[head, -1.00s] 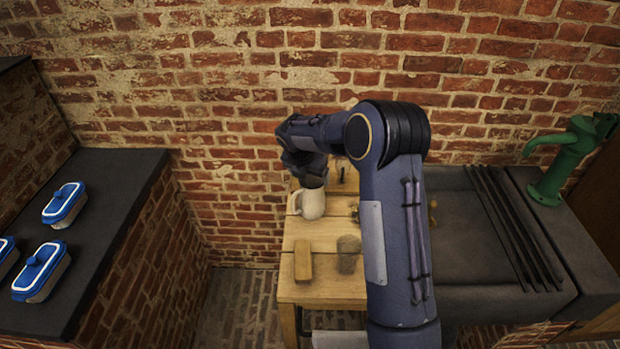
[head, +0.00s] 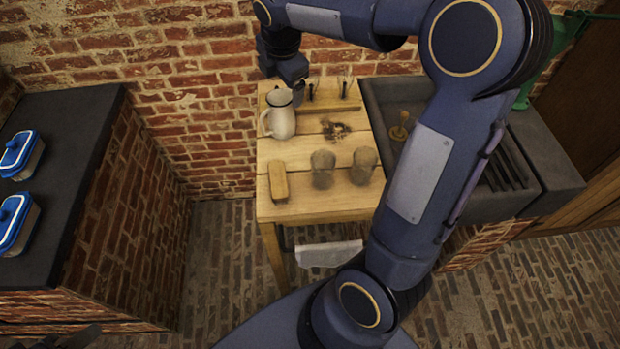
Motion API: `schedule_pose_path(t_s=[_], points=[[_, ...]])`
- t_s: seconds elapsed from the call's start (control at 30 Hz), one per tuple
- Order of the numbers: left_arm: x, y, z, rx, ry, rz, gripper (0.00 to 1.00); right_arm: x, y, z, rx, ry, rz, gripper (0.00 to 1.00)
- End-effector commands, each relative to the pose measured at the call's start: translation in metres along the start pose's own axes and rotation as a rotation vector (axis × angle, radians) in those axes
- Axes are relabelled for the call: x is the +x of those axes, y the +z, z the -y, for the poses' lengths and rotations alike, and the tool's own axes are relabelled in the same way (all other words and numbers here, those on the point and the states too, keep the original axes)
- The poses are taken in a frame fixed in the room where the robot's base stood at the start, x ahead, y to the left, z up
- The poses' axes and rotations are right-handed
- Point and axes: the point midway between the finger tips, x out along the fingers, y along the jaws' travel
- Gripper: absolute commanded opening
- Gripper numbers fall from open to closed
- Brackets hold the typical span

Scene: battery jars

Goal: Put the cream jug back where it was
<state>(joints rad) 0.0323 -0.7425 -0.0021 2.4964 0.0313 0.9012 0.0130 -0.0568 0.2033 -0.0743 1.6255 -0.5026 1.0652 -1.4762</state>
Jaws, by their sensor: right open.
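The cream jug (head: 281,116) stands upright on the wooden table (head: 295,212), near its left edge toward the back. Its handle points left and its dark mouth is visible. My right gripper (head: 298,92) is open, close to the jug's rim on its upper right. The fingers are small and partly hidden, so I cannot tell whether they touch the jug. Of my left arm, only a dark part shows at the bottom left edge, and its jaw state is unclear.
On the table are a wooden block (head: 278,182), two greyish-brown jars (head: 323,169) (head: 362,166), a dark scattered patch (head: 335,131) and a back rack (head: 318,106). The stone sink (head: 377,101) adjoins on the right. Blue-lidded boxes (head: 17,152) stand on the dark counter (head: 72,150).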

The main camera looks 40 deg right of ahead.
Motion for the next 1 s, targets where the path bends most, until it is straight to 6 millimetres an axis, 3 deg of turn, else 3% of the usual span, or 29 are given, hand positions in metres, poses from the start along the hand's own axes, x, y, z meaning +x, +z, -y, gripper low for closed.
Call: schedule_pose_path(t_s=[0.03,0.2,0.4,0.6,0.9,1.0], points=[[0.0,0.0,0.0,0.0,0.0,0.0,0.36,-0.018,-0.004,0.029,0.181,0.021,-0.056,0.84],[0.0,0.0,0.0,0.0,0.0,0.0,0.36,-0.052,-0.04,0.123,0.841,0.009,-0.263,0.84],[0.0,0.0,0.0,0.0,0.0,0.0,0.36,-0.058,-0.088,0.207,1.468,-0.102,-0.453,0.84],[0.0,0.0,0.0,0.0,0.0,0.0,0.36,-0.052,-0.113,0.241,1.758,-0.191,-0.531,0.84],[0.0,0.0,0.0,0.0,0.0,0.0,0.36,-0.051,-0.116,0.244,1.79,-0.204,-0.537,0.84],[0.01,0.005,0.005,0.0,0.0,0.0,0.36,-0.039,-0.117,0.247,1.789,-0.204,-0.537,0.84]])
